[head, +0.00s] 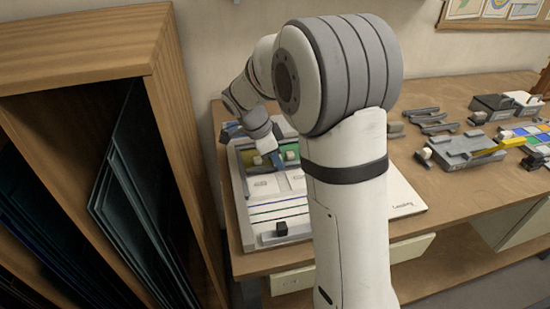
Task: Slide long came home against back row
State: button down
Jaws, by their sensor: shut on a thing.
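The white work board (242,205) lies on the bench at the left, partly hidden behind my arm. Whether the came touches the back row cannot be told.
A wooden rack (160,90) with dark glass sheets (135,190) stands close at the left. A black knob (281,228) is at the board's front. Grey tools (432,120), a grey fixture (465,148) and coloured tiles (520,135) occupy the right bench.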

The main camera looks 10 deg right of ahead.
jog(key=c, duration=1.2)
grip_release()
jog(key=shift+r, duration=0.1)
jog(key=shift+w+r, duration=0.1)
jog(key=shift+r, duration=0.05)
jog(key=shift+w+r+p, duration=0.15)
jog(key=shift+r+p, duration=0.45)
jog(key=shift+r, duration=0.5)
jog(key=shift+r+p, duration=1.05)
jog(key=shift+r, duration=1.1)
jog(key=shift+s, duration=0.2)
